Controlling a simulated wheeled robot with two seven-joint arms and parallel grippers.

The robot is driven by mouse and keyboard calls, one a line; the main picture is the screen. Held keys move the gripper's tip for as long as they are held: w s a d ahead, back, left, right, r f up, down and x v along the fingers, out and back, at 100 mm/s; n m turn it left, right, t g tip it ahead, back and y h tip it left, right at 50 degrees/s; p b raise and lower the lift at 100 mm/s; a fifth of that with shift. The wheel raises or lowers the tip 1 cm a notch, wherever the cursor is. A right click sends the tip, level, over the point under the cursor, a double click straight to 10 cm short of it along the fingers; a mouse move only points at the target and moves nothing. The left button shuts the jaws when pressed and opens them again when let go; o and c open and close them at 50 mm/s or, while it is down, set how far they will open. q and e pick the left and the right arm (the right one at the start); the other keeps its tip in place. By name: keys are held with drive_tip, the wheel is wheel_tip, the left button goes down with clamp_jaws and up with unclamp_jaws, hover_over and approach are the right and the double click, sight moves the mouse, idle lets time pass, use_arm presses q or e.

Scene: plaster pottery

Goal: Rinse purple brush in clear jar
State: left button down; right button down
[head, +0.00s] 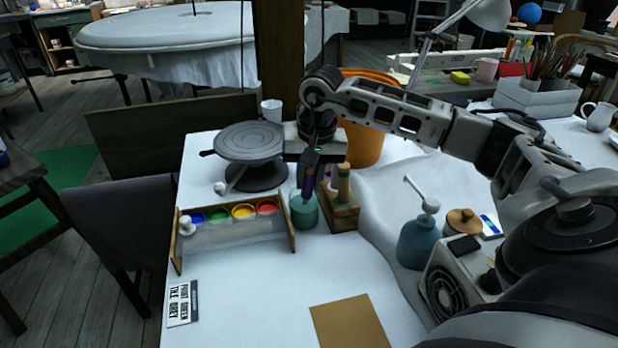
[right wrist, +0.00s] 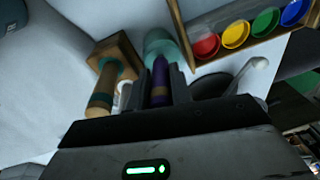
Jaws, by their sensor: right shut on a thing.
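The purple brush (head: 308,184) is held upright in my right gripper (head: 313,172), which is shut on its handle. It also shows between the fingers in the right wrist view (right wrist: 159,78). The clear jar (head: 304,213) looks teal and stands on the white table below the gripper. The brush's lower end overlaps the jar's mouth in the head view; how deep it reaches I cannot tell. The jar also shows beyond the fingers in the right wrist view (right wrist: 158,43). My left gripper is not in view.
A wooden brush block (head: 341,218) with a green-banded tool (head: 343,186) stands right beside the jar. A rack of blue, green, yellow and red paints (head: 240,226) stands to the left. A turntable (head: 248,142) is behind. The front table is mostly clear.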

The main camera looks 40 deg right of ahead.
idle(0.3)
drive_tip(key=shift+r, duration=0.15)
drive_tip(key=shift+r+p, duration=2.5)
drive_tip(key=shift+r, duration=0.65)
drive_tip(key=shift+r, duration=0.1)
drive_tip(key=shift+r+p, duration=1.2)
drive_tip(key=shift+r, duration=0.25)
